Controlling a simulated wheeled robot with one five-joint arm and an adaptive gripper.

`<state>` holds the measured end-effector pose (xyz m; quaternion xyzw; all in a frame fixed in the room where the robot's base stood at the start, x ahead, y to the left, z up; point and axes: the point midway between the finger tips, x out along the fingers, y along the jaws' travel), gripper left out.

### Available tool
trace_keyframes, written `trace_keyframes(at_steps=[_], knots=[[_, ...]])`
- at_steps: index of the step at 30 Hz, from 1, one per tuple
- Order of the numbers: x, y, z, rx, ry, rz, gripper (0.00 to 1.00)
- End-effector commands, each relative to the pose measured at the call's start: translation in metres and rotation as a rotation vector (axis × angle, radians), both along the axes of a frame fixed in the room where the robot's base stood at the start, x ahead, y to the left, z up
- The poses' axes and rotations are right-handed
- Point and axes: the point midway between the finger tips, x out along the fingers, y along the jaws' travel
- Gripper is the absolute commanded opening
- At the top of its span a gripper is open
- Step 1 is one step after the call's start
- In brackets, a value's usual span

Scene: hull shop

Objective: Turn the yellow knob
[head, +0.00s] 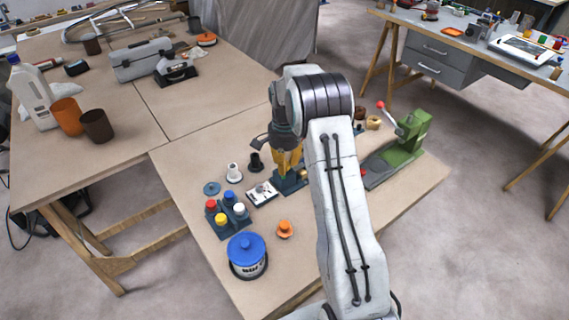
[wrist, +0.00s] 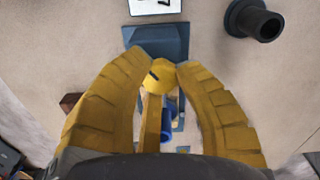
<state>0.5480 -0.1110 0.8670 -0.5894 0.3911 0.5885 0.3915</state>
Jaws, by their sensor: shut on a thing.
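The yellow knob (wrist: 158,77) sits between my gripper's two yellow fingers in the wrist view, with a small dark mark on its face. My gripper (wrist: 160,68) is shut on it, with a fingertip on each side. The knob belongs to a dark teal fixture (wrist: 157,40), whose blue part (wrist: 168,122) shows behind the knob between the fingers. In the head view my gripper (head: 289,158) points down over the fixture's base (head: 290,184); fingers and arm hide most of the fixture, and I cannot make out the knob there.
A white number card (head: 262,193) and a black flanged piece (wrist: 254,24) stand close by. A caddy with coloured caps (head: 228,229), a blue-lidded tub (head: 247,262) and an orange knob piece (head: 284,229) are nearer the front. A green press (head: 403,148) stands right of my arm.

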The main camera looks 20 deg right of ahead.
Motion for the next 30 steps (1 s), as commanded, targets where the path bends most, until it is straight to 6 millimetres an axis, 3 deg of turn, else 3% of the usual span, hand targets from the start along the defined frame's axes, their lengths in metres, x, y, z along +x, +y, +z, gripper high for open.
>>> trace_keyframes(at_steps=[23, 24, 30], knots=[[-0.0029, 0.0006, -0.0033, 0.002, 0.012, -0.091, 0.00], [-0.0029, 0.0006, -0.0033, 0.002, 0.012, -0.091, 0.33], [-0.0016, 0.0004, -0.0019, 0.001, 0.006, -0.090, 0.50]])
